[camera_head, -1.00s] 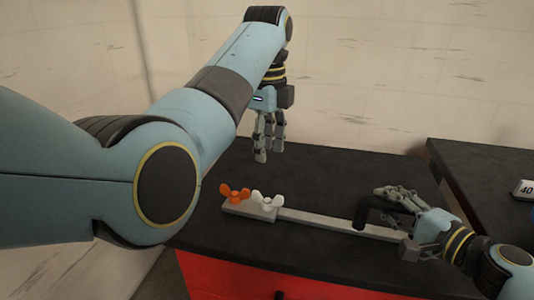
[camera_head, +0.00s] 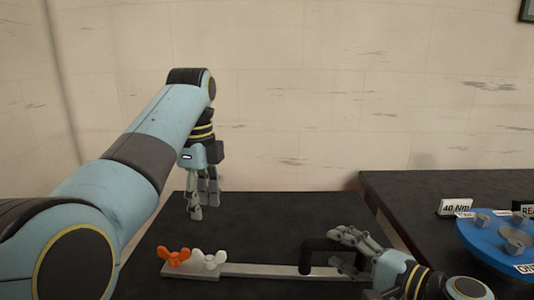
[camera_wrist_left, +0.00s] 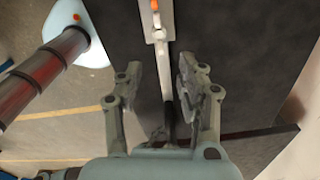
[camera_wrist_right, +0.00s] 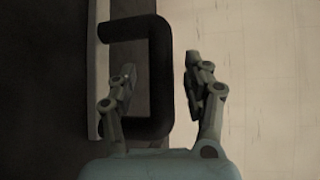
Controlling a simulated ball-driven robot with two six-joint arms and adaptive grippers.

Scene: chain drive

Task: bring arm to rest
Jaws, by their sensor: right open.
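My left gripper (camera_head: 203,212) hangs over the dark table, empty, fingers pointing down, behind the grey bar (camera_head: 245,270). It also shows in the left wrist view (camera_wrist_left: 162,68), its fingers apart. My right gripper (camera_head: 343,250) is at the black handle (camera_head: 305,258) near the bar's right end. In the right wrist view, the handle's long side (camera_wrist_right: 161,75) lies between the parted fingers of that gripper (camera_wrist_right: 160,65); I cannot tell whether they touch it. An orange wing nut (camera_head: 173,257) and a white wing nut (camera_head: 209,259) sit at the bar's left end.
A pale wall (camera_head: 300,100) stands behind. The table behind the bar is clear to the right of my left gripper.

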